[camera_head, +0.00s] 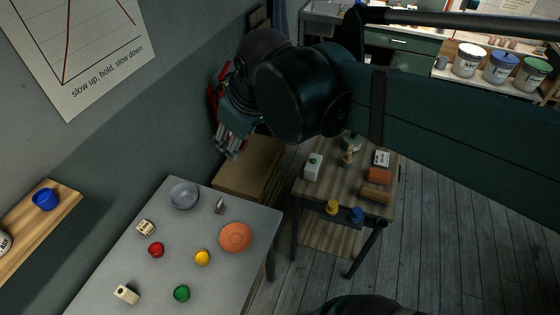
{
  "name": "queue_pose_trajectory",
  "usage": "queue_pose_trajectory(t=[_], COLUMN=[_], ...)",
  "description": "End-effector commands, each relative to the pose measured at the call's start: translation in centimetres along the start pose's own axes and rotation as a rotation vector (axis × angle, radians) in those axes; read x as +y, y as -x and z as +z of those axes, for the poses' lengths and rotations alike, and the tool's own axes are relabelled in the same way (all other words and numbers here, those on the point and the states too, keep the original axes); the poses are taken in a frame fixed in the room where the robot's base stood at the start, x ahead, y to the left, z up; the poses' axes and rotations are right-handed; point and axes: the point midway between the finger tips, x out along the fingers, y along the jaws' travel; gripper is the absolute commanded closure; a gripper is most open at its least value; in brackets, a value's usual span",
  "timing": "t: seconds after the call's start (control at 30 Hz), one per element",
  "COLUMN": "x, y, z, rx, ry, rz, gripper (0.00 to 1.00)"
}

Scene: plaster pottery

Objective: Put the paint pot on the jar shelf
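A blue pot (45,199) stands on a wooden shelf (40,228) on the left wall. A labelled jar (3,244) on that shelf is cut off by the picture edge. Which pot is meant cannot be told. My gripper (229,152) hangs in the air near the wall, above and behind the grey table, away from the pots. Its fingers are small and partly dark, so their opening is unclear.
The grey table also holds a grey bowl (184,195), an orange dish (235,237) and small blocks. A cardboard box (247,170) and a wooden side table (335,190) with small items stand right of it. Large lidded tubs (501,67) stand at the upper right.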

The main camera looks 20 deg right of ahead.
Motion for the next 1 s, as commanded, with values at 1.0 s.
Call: queue_pose_trajectory(t=[1.0], x=[3.2], y=[-1.7], z=[11.9], rx=[0.115], ry=[-0.471], rz=[0.11], gripper=[0.57])
